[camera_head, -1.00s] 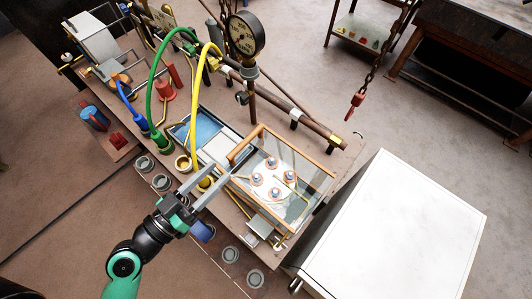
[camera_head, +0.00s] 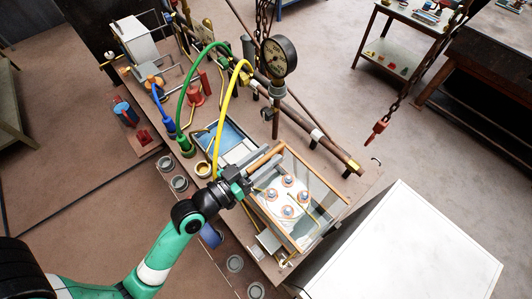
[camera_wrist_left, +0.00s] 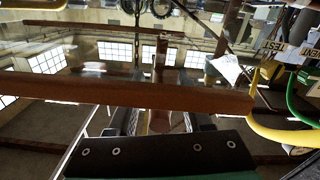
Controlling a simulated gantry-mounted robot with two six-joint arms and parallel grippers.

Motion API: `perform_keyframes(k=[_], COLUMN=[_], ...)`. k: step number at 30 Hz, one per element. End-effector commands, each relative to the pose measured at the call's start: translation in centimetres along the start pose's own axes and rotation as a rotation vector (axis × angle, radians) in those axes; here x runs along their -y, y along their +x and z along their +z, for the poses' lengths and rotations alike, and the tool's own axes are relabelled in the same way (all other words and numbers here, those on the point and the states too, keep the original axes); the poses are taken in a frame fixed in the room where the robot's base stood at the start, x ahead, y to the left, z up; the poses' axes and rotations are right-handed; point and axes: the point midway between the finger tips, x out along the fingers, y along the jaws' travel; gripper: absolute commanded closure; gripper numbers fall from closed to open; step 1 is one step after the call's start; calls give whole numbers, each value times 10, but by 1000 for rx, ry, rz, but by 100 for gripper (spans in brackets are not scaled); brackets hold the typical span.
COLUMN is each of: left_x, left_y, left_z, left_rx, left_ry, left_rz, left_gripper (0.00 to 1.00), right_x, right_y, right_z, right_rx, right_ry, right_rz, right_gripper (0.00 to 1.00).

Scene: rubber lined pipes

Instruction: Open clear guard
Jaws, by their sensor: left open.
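The clear guard (camera_head: 318,172) is a see-through box with an orange-brown frame, and it looks closed over a pale plate with several round bolts (camera_head: 287,195). An orange-brown bar (camera_head: 265,157) runs along its upper left edge. My left gripper (camera_head: 268,170) is open at this bar, its fingers pointing right, close beside or under it. In the left wrist view the bar (camera_wrist_left: 130,91) crosses in front of my two spread fingers, hiding part of them. I cannot tell whether they touch it. My right gripper is not in view.
A yellow hose (camera_head: 236,80) and a green hose (camera_head: 186,85) arch just left of the guard. A pressure gauge (camera_head: 278,57) stands behind it. A white cabinet (camera_head: 405,245) is at the lower right, and a red hook (camera_head: 377,131) hangs on a chain at the right.

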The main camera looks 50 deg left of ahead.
Motion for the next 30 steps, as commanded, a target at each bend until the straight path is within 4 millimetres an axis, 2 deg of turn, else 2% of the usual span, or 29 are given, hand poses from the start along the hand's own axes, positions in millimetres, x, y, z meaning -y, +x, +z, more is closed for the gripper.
perform_keyframes(k=[7, 15, 30], left_x=[0, 0, 0], left_y=[1, 1, 1], left_z=[0, 0, 0], left_rx=[0, 0, 0], left_ry=[0, 0, -1], left_rz=[0, 1, 1], left_gripper=[50, 99, 100], right_x=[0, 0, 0], right_y=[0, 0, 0], right_z=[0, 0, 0], right_rx=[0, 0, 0], right_ry=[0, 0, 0], right_rz=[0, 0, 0], right_gripper=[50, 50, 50])
